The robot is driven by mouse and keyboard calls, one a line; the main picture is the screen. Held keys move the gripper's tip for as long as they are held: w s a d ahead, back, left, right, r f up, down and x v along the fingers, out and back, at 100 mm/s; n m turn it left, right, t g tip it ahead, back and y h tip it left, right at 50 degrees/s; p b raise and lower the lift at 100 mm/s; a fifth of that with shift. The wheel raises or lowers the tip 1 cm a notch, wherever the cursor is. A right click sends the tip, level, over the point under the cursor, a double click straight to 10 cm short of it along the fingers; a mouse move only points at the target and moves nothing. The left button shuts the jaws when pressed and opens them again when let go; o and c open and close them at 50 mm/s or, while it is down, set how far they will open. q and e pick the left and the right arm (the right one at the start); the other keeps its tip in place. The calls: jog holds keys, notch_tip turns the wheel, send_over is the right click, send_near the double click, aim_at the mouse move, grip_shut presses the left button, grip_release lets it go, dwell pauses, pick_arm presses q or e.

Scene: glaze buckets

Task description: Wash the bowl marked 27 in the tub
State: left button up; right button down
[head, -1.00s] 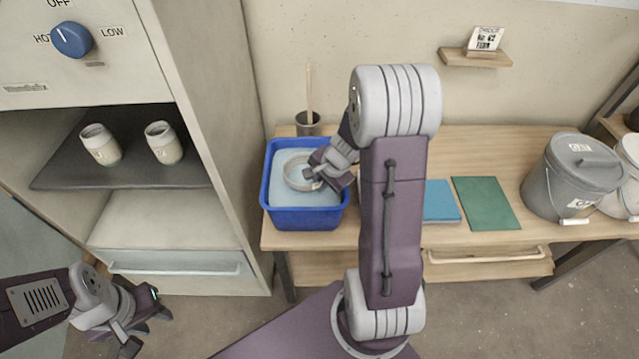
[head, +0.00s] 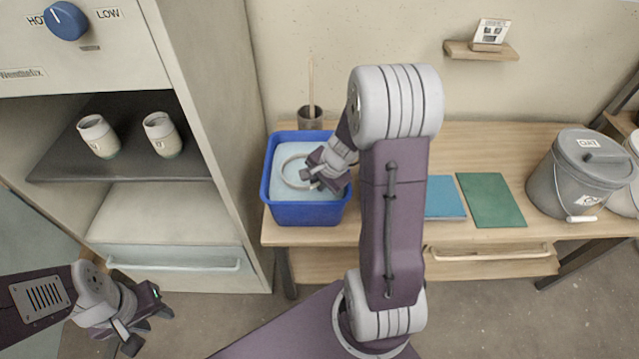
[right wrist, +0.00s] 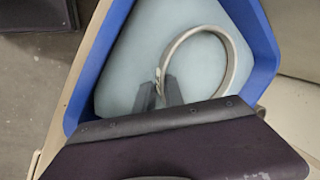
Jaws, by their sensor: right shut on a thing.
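The blue tub (head: 305,214) stands on the wooden table and holds pale blue water (head: 290,146). A pale bowl (head: 282,173) is in the water, with little more than its rim ring showing. No number on it can be read. My right gripper (head: 309,176) is shut on the right side of the rim. In the right wrist view the fingers (right wrist: 160,92) pinch the near left edge of the bowl's rim (right wrist: 235,64). My left gripper (head: 150,328) is empty, with its fingers apart, low at the left in front of the cabinet.
A grey pot (head: 310,118) with a stick stands behind the tub. A blue book (head: 444,198) and a green sheet (head: 491,199) lie to the right, then a lidded grey bucket (head: 570,178). Two jars (head: 98,136) (head: 161,135) stand on the cabinet shelf.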

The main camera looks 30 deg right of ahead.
jog(key=shift+d, duration=0.2)
jog(key=shift+d, duration=1.1)
jog(key=shift+a, duration=0.15)
jog(key=shift+a, duration=1.15)
jog(key=shift+d, duration=0.2)
jog(key=shift+d, duration=1.05)
